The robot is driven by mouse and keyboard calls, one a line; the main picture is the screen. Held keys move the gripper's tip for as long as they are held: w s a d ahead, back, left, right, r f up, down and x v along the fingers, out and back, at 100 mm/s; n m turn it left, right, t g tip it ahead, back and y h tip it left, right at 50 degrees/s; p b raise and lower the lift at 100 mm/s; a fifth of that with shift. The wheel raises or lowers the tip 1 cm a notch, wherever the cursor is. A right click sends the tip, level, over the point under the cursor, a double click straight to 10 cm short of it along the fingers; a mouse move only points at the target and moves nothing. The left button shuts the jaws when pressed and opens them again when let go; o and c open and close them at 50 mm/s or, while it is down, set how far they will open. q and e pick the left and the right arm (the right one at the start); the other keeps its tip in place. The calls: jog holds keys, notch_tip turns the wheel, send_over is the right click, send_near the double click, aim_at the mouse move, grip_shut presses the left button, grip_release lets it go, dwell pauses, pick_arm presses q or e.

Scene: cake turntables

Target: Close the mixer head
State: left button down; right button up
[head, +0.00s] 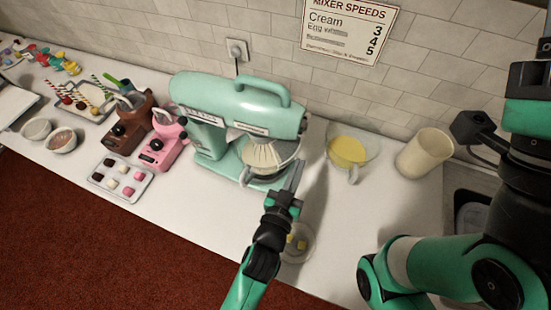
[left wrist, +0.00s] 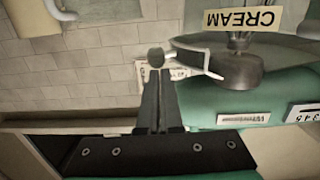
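The mint-green stand mixer (head: 240,105) stands at the middle of the counter in the head view, its head about level. The glass bowl (head: 270,158) with a pale whisk inside sits beneath the head. In the left wrist view, parts of the mixer (left wrist: 265,100) show at the right, upside down. My left gripper (head: 297,168) is just right of the bowl, fingers pointing up and away. Its fingers (left wrist: 158,75) look shut together, with nothing visible between them. A dark round knob (left wrist: 156,57) shows at their tips; contact is unclear.
A jug of yellow liquid (head: 347,152) and a cream cup (head: 425,153) stand right of the mixer. A small dish with yellow cubes (head: 297,243) is near the front edge. Brown (head: 127,127) and pink (head: 163,140) small machines stand left.

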pick_arm(q)
notch_tip(320, 180, up, 5)
jog(key=p, duration=0.5)
jog(key=b+v, duration=0.1)
jog(key=v, duration=0.9)
jog(key=shift+s+a+f, duration=0.25)
jog(key=shift+f, duration=0.25)
